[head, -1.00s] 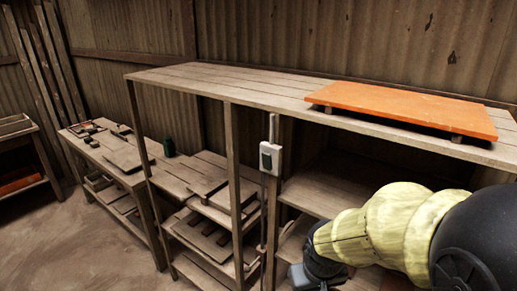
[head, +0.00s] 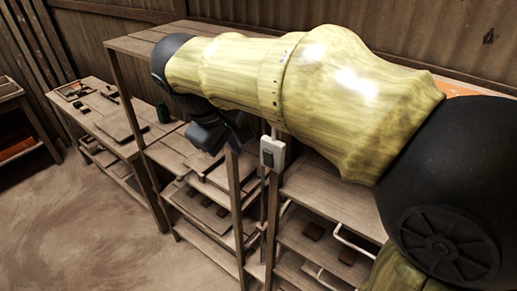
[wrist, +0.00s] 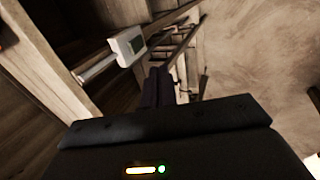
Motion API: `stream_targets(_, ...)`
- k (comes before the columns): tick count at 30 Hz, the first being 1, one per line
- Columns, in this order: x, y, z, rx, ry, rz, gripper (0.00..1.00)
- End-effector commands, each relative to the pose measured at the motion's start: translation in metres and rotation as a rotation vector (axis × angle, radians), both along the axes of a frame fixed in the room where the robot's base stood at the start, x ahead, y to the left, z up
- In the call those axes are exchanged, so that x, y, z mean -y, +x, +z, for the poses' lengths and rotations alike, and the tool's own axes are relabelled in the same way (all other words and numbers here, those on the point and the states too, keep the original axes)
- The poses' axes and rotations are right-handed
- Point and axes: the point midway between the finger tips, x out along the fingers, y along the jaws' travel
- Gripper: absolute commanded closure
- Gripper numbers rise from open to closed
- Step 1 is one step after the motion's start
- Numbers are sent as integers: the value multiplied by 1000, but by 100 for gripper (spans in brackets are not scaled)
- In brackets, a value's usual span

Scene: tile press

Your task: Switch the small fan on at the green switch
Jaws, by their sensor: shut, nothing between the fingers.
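The green switch (head: 268,155) is a dark green rocker on a white box fixed to a shelf post. In the wrist view, the switch (wrist: 137,45) shows at the upper left, with a pale conduit running from its box. My gripper (head: 208,140) is left of the switch box in the head view, apart from it. In the wrist view, my gripper (wrist: 158,86) has its dark fingers together and empty, pointing below and right of the box. I cannot make out the small fan in either view.
My arm spans the shelf unit's top (head: 125,43) and hides much of it. An orange sheet (head: 455,88) shows partly behind my arm. The floor (head: 90,215) in front is clear.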

Motion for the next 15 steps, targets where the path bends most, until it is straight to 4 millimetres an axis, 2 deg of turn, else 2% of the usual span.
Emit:
stream_targets(8, 4, 5, -12, -2, -1, -2, 100)
stream_targets(15, 13, 16, -46, -5, -1, 1, 100)
